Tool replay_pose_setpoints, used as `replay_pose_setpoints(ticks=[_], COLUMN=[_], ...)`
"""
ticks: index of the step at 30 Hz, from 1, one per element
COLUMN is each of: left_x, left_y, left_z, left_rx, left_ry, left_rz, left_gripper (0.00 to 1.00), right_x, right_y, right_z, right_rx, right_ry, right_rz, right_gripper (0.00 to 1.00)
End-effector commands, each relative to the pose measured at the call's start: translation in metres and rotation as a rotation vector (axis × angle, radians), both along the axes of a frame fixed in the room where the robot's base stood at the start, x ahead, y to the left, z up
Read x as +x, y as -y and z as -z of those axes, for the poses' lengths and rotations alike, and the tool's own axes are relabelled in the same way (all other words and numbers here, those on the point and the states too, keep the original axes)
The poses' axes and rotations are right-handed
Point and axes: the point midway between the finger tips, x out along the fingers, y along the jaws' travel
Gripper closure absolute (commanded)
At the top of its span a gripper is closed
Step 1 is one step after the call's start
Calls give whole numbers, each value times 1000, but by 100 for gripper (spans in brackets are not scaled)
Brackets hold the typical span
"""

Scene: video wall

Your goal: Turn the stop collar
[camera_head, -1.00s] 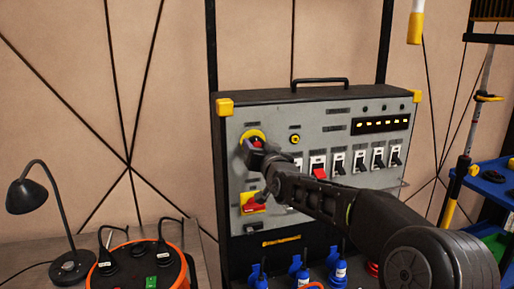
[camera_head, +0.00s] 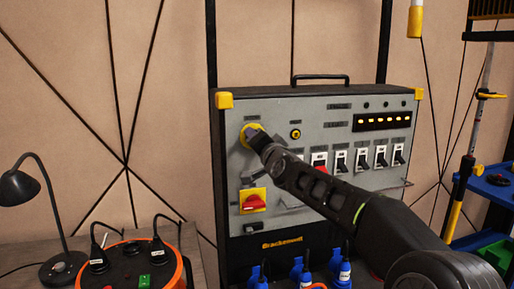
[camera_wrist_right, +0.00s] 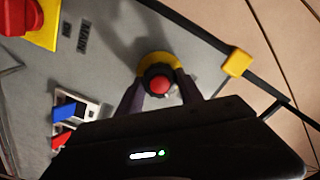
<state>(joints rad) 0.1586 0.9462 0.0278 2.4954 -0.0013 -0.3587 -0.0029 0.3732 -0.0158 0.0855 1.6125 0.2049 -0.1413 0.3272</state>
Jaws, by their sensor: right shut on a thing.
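The stop control sits at the upper left of the grey panel. Its yellow ring (camera_head: 258,127) shows around my right gripper (camera_head: 251,136), which hides most of it. In the right wrist view, the yellow ring (camera_wrist_right: 156,60) lies behind a red button (camera_wrist_right: 160,84) with a dark collar (camera_wrist_right: 148,76) around it. The right gripper's two fingers (camera_wrist_right: 159,86) stand on either side of the button, shut on the collar. Any mark showing the collar's angle is hidden. My left gripper is not in view.
Below the stop control is a red rotary switch (camera_head: 254,202) on a yellow plate. Blue plugs (camera_head: 299,268) stand below. A lamp (camera_head: 20,190) and an orange cable reel (camera_head: 180,270) are at left.

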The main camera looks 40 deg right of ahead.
Motion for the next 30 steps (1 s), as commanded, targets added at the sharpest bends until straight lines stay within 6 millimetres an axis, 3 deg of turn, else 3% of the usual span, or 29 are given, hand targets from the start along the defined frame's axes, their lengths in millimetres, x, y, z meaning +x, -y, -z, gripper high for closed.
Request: replay_pose_setpoints(ticks=[9,22,23,30], left_x=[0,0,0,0], left_y=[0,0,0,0], left_z=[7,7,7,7], left_rx=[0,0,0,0], left_ry=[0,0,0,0], left_rz=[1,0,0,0], left_gripper=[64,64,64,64], right_x=[0,0,0,0], right_y=[1,1,1,0], right_z=[-1,-1,-1,-1], right_rx=[112,124,124,123], right_ry=[42,46,46,45], right_rz=[2,2,2,1], right_gripper=[97,97,54,35])
